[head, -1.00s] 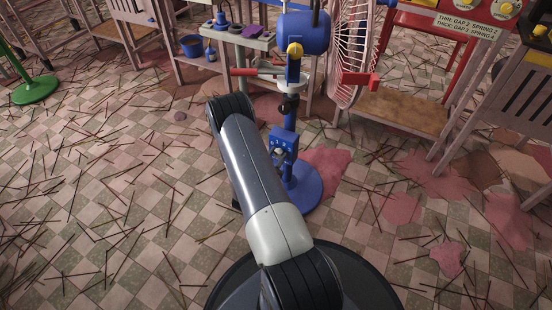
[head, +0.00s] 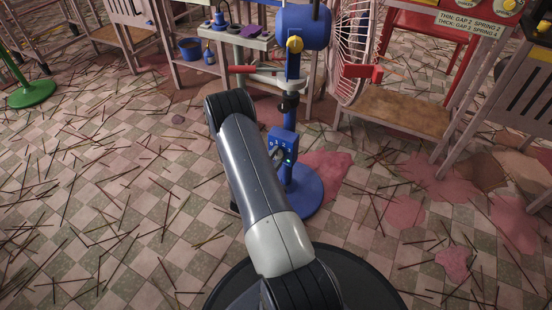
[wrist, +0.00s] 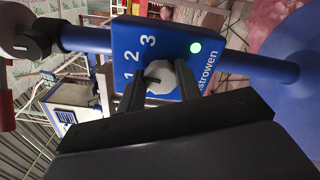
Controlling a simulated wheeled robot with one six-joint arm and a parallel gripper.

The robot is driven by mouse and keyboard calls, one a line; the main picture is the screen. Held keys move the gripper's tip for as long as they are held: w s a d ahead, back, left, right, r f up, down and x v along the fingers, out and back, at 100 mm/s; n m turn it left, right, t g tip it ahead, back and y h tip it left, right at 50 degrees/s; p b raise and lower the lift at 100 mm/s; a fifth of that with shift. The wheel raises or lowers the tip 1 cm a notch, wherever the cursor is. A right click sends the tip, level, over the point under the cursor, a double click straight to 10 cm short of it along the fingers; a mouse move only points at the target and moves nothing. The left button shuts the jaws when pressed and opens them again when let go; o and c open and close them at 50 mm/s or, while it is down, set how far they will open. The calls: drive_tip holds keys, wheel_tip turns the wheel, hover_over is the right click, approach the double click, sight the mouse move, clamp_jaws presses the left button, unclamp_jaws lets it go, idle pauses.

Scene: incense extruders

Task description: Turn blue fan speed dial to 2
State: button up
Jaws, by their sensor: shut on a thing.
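The blue fan (head: 303,28) stands on a blue pole with a round blue base (head: 303,192). Its blue control box (head: 283,141) is on the pole. In the wrist view the box (wrist: 140,38) shows the numbers 1, 2 and 3, and a green light (wrist: 195,47) is lit. My gripper (wrist: 160,88) is shut on the grey-white dial (wrist: 161,77), one finger on each side of it. A dark pointer mark shows on the dial's left part; I cannot tell exactly which number it faces. In the head view my arm hides most of the gripper.
A wooden-topped bench (head: 395,108) stands to the right and a blue bucket (head: 190,48) at the back left. Thin sticks litter the tiled floor.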

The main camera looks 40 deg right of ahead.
drive_tip(key=shift+m, duration=0.8)
drive_tip(key=o, duration=1)
drive_tip(key=p+v, duration=0.3)
drive_tip(key=v, duration=0.7)
drive_tip(key=shift+s+a+f, duration=0.1)
drive_tip(key=shift+s+a, duration=0.1)
drive_tip(key=shift+a, duration=0.15)
drive_tip(key=shift+d, duration=0.1)
drive_tip(key=b+x, duration=0.3)
drive_tip(key=x, duration=0.7)
drive_tip(key=shift+w+d, duration=0.2)
drive_tip(key=shift+d, duration=0.1)
